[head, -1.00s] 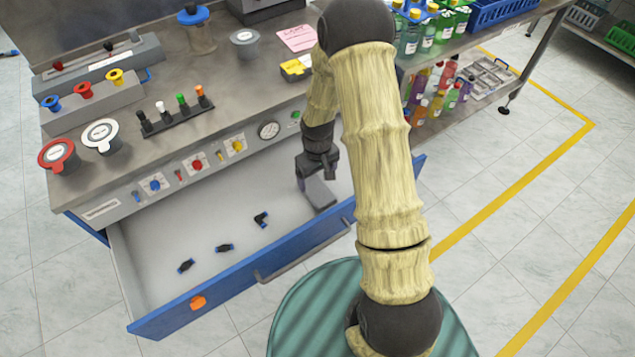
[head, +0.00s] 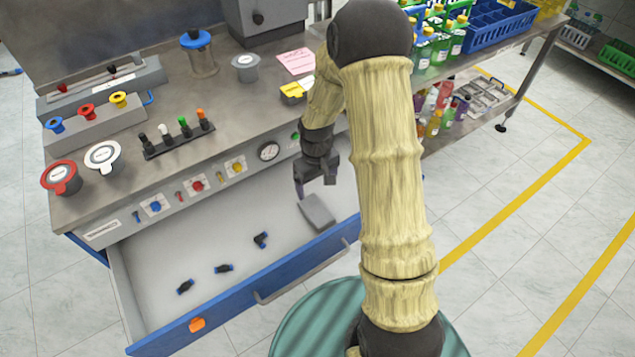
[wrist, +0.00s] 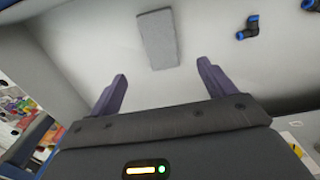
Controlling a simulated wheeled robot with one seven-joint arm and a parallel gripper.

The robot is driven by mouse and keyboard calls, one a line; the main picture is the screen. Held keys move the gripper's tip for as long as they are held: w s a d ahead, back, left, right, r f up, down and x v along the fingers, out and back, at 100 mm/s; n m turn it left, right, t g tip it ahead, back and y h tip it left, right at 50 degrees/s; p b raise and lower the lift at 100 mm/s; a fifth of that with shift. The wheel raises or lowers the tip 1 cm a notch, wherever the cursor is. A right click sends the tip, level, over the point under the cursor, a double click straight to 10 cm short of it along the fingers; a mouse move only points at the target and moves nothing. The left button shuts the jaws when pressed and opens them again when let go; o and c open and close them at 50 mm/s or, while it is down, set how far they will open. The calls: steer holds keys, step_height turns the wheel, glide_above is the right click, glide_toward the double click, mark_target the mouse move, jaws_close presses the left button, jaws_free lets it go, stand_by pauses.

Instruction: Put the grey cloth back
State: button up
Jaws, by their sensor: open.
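The grey cloth (head: 317,211) lies flat in the right part of the open drawer (head: 150,290), near its front wall. In the wrist view the cloth (wrist: 158,39) is a plain grey rectangle lying beyond my fingertips, apart from them. My gripper (head: 314,194) is just above and behind the cloth in the head view. In the wrist view my gripper (wrist: 161,70) is open, with nothing between its two fingers.
Several small black and blue fittings (head: 223,268) lie in the left and middle of the drawer. The worktop above (head: 225,110) holds lidded jars, a peg rack (head: 178,138) and a pink note (head: 296,61). The drawer floor between fittings and cloth is clear.

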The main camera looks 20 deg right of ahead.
steer(key=s+r+m+t, duration=0.2)
steer(key=s+r+m, duration=0.1)
steer(key=s+r, duration=1.1)
steer(key=shift+s+r+m+t, duration=0.15)
steer(key=shift+r+m+t, duration=0.15)
steer(key=shift+r, duration=0.05)
stand_by(0.4)
